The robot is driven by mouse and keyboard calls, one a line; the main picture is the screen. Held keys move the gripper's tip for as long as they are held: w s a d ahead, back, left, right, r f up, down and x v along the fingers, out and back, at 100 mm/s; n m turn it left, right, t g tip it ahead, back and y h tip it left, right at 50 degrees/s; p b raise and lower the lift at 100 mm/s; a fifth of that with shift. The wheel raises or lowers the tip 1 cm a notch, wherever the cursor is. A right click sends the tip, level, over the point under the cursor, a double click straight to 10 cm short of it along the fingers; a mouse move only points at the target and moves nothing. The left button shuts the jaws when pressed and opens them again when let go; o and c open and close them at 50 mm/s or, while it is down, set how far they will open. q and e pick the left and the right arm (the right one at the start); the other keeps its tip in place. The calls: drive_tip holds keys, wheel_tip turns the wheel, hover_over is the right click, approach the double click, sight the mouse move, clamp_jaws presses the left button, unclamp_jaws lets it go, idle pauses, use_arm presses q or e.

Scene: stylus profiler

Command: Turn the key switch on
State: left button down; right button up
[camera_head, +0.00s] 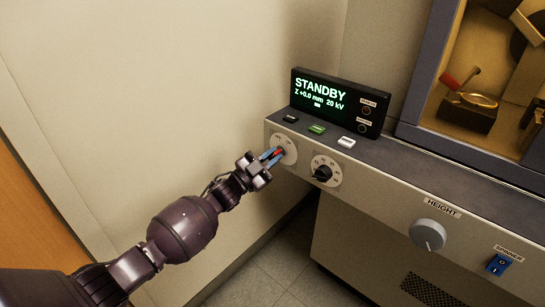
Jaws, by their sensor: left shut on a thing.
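The key switch (286,142) is a round pale plate on the front face of the machine, at the left end of its panel. A small red part shows at its middle, between the blue fingertips of my left gripper (272,156). My left gripper is shut on this red key and partly hides it and the plate. The key's exact angle cannot be told. The display (330,98) above reads STANDBY, with Z +0.0 mm and 20 kV. My right gripper is not in view.
A black pointer knob (322,173) sits close right of the key switch. Black, green and white buttons (346,142) line the ledge. A framed chamber (490,85) stands at upper right.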

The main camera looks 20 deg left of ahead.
use_arm(q)
drive_tip(key=c, duration=1.2)
unclamp_jaws()
drive_tip(key=shift+o, duration=0.2)
drive_tip(key=shift+s, duration=0.1)
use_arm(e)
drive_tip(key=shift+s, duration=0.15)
use_arm(q)
drive_tip(key=p+v, duration=0.1)
drive_tip(key=v, duration=0.9)
drive_tip(key=shift+s+a+f, duration=0.2)
drive_tip(key=shift+s, duration=0.1)
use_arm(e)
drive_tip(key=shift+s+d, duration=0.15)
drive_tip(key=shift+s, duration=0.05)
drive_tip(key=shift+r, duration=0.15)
